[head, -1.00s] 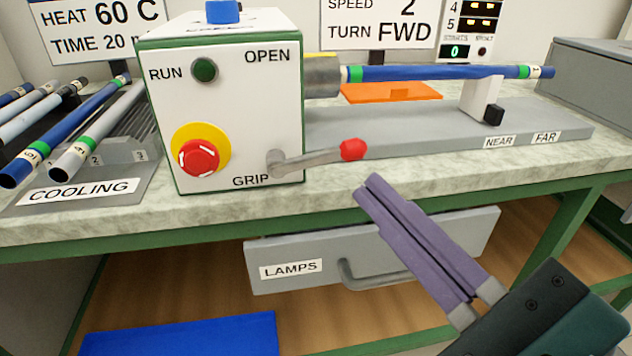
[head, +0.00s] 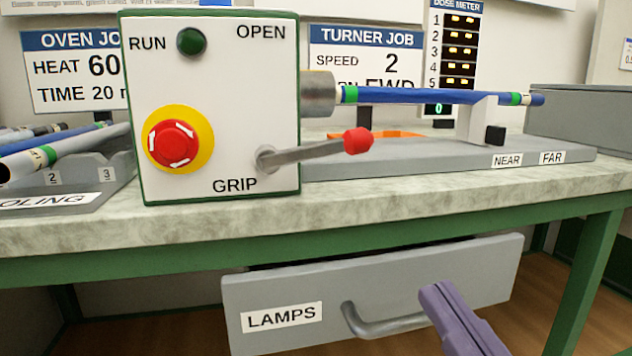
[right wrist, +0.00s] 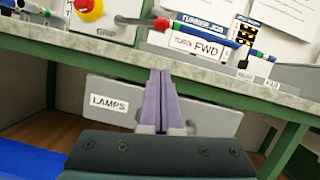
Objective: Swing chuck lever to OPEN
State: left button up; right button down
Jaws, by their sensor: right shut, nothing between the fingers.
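The chuck lever (head: 315,150) is a grey arm with a red knob, pivoted at the lower right of the white control box (head: 222,100). It points right and slightly up, just above the GRIP label; the OPEN label is at the box's top right. The lever also shows in the right wrist view (right wrist: 140,22). A blue rod (head: 430,96) with green bands sits in the chuck (head: 318,92). My right gripper (head: 437,292), with purple fingers, is shut and empty, below and right of the knob, in front of the drawer. My left gripper is out of view.
The LAMPS drawer (head: 270,290) stands partly out under the bench edge (head: 420,203). A red stop button (head: 173,145) and green RUN button (head: 191,41) are on the box. Rods lie on the cooling rack (head: 75,180) at left. A support (head: 478,120) stands under the rod.

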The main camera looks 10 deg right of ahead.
aim_at(318, 150)
jog(key=s+r+p+x, duration=0.1)
jog(key=r+x, duration=0.1)
jog(key=x, duration=1.1)
jog(key=shift+a+r+p, duration=0.25)
jog(key=shift+p, duration=0.05)
